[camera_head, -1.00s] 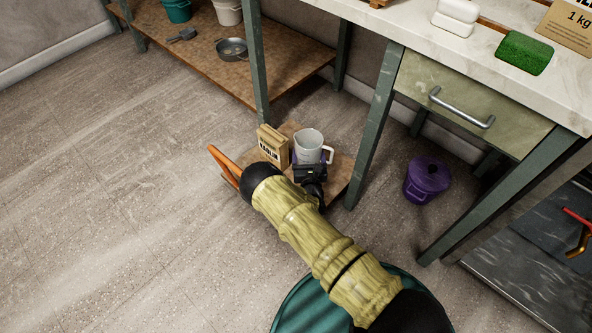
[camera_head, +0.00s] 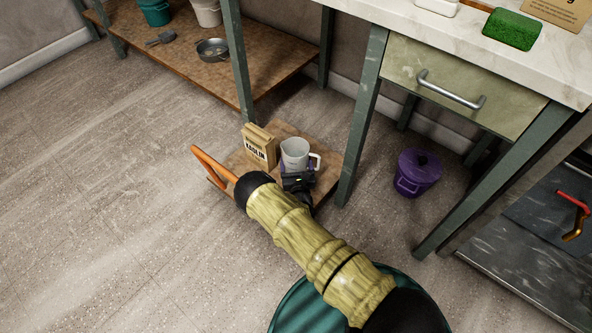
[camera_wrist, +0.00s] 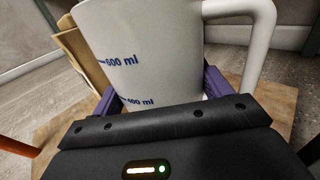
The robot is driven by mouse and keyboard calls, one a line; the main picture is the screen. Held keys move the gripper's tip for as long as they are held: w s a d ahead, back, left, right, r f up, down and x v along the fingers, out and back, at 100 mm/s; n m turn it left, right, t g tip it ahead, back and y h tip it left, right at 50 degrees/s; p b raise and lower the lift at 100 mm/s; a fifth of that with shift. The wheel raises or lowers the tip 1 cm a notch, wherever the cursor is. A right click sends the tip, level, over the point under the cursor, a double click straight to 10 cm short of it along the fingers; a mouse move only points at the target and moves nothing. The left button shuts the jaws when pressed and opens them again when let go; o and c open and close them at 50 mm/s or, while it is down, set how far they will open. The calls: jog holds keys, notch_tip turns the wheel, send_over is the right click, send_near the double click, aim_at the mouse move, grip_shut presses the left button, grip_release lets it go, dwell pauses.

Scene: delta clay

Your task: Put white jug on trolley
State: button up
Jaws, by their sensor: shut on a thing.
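The white jug (camera_head: 295,153) is upright over the trolley's brown wooden top (camera_head: 325,172), its handle to the right. In the wrist view the jug (camera_wrist: 150,50) fills the upper middle, with blue 600 ml and 400 ml marks. My gripper (camera_head: 297,172) is shut on the jug; its purple fingers (camera_wrist: 215,85) lie on both sides of the body. The jug's base is hidden behind my gripper, so I cannot tell if it touches the top. The trolley has an orange handle (camera_head: 212,165) at its left.
A kaolin box (camera_head: 258,147) stands on the trolley, left of the jug. A table leg (camera_head: 362,120) rises close to the trolley's right. Floor to the left is clear.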

notch_tip(320, 180, down, 4)
jog(key=b, duration=0.2)
jog(key=shift+r+b, duration=0.1)
jog(key=shift+b, duration=0.25)
jog(key=shift+r, duration=0.1)
jog(key=o, duration=1.5)
jog(key=shift+c, duration=0.2)
jog(key=shift+s, duration=0.1)
